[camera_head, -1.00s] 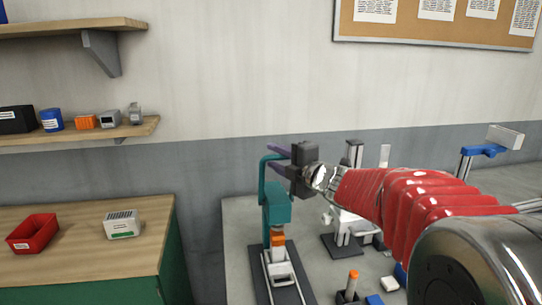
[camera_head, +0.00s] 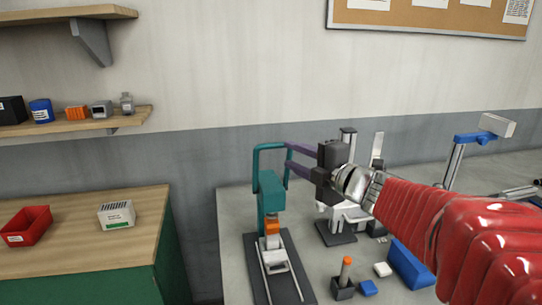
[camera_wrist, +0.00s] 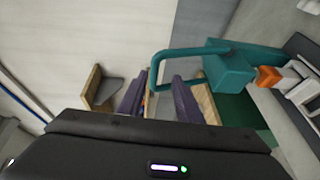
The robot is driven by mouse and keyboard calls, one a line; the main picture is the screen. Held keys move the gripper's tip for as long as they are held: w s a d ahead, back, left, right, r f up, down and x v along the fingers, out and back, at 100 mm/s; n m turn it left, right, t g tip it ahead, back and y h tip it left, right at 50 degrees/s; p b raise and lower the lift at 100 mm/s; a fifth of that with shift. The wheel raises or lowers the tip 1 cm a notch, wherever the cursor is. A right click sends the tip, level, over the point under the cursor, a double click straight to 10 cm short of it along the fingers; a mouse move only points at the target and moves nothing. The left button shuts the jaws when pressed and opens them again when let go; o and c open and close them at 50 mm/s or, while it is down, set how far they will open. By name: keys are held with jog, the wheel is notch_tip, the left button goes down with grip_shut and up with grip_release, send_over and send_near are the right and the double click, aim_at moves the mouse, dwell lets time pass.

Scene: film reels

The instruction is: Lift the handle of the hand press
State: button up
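The hand press (camera_head: 270,190) is teal, on a dark base with light rails, near the bench's left edge. Its teal handle (camera_head: 268,147) is a bent loop standing above the press body. The handle (camera_wrist: 155,72) also shows in the wrist view, with the press body (camera_wrist: 228,66) to its right. My gripper (camera_head: 288,156) has a black body and two purple fingers, which are spread apart. The fingertips are beside the loop's right end in the head view. In the wrist view the loop's end appears between the fingers; contact is not clear.
A blue block (camera_head: 408,262), an orange-topped piece in a dark holder (camera_head: 343,289) and small blocks lie right of the press. A black-and-white device (camera_head: 337,238) stands behind my gripper. A wooden cabinet (camera_head: 85,245) with a red bin (camera_head: 27,226) is at left.

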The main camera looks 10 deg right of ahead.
jog(key=shift+d, duration=0.1)
jog(key=c, duration=0.3)
jog(key=shift+d+r+m+t+h, duration=0.2)
jog(key=shift+m+h, duration=0.3)
jog(key=shift+d+r+m+t+h, duration=0.2)
jog(key=shift+m+h, duration=0.3)
jog(key=shift+c, duration=1.4)
jog(key=s+d+m+h, duration=0.1)
jog(key=m, duration=0.1)
jog(key=s+d+m+h, duration=0.1)
jog(key=m+h, duration=0.1)
jog(key=m, duration=0.1)
jog(key=s+d+m+h, duration=0.1)
jog(key=m+h, duration=0.1)
jog(key=shift+s+d+f+m, duration=0.25)
jog(key=shift+d+f+m, duration=0.1)
jog(key=shift+d+m, duration=0.05)
grip_shut()
jog(key=s+a+f+m+g, duration=0.3)
jog(key=s+f+m, duration=0.1)
jog(key=s, duration=0.4)
jog(key=s+a+f+m+g, duration=0.3)
jog(key=s+f+m+g, duration=0.1)
jog(key=s+f, duration=0.3)
jog(key=s+a+f+m+g, duration=0.3)
jog(key=s+f, duration=0.3)
jog(key=s, duration=0.4)
jog(key=shift+f+m+g, duration=0.25)
jog(key=shift+m+g, duration=0.15)
jog(key=shift+m, duration=0.2)
